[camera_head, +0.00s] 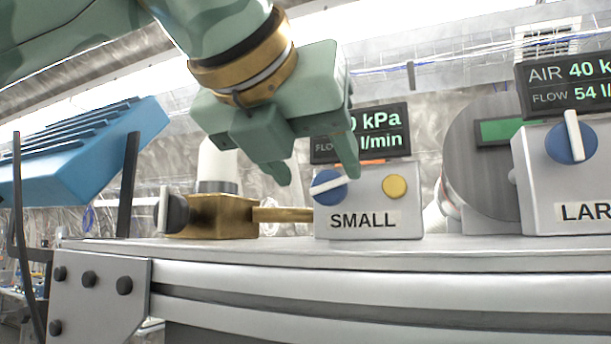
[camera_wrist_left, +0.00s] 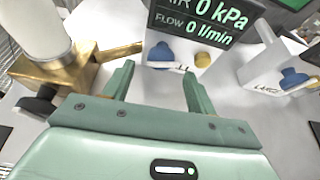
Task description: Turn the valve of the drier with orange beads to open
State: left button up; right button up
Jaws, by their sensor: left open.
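No orange beads show in either view. My right gripper is out of view.
A brass block (camera_head: 215,217) with a black side knob (camera_head: 175,212) carries a white column (camera_head: 216,165) left of the SMALL box. A yellow button (camera_head: 395,187) is beside the blue knob. A dark display (camera_head: 395,117) stands behind. A blue ribbed bin (camera_head: 85,140) is at left.

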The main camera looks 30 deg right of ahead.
aim_at(327, 188)
pick_arm(q)
jog(key=shift+p+x, duration=0.3)
jog(key=shift+x, duration=1.8)
jog(key=shift+s, duration=0.1)
jog(key=c, duration=1)
jog(key=n+h+b, duration=0.1)
jog(key=n+b, duration=0.1)
jog(key=shift+a+f+g+b, duration=0.1)
jog(key=shift+g+b, duration=0.2)
jog(key=shift+g, duration=0.1)
jog(key=n+g+h+b, duration=0.1)
jog(key=n+b, duration=0.1)
jog(key=shift+n+h+b, duration=0.3)
jog(key=shift+b, duration=0.05)
jog(key=n+g+h+b, duration=0.1)
jog(key=n+b, duration=0.2)
jog(key=shift+h, duration=0.3)
jog(key=shift+n+h+b, duration=0.5)
jog(key=shift+n+b, duration=0.4)
jog(key=shift+b, duration=0.3)
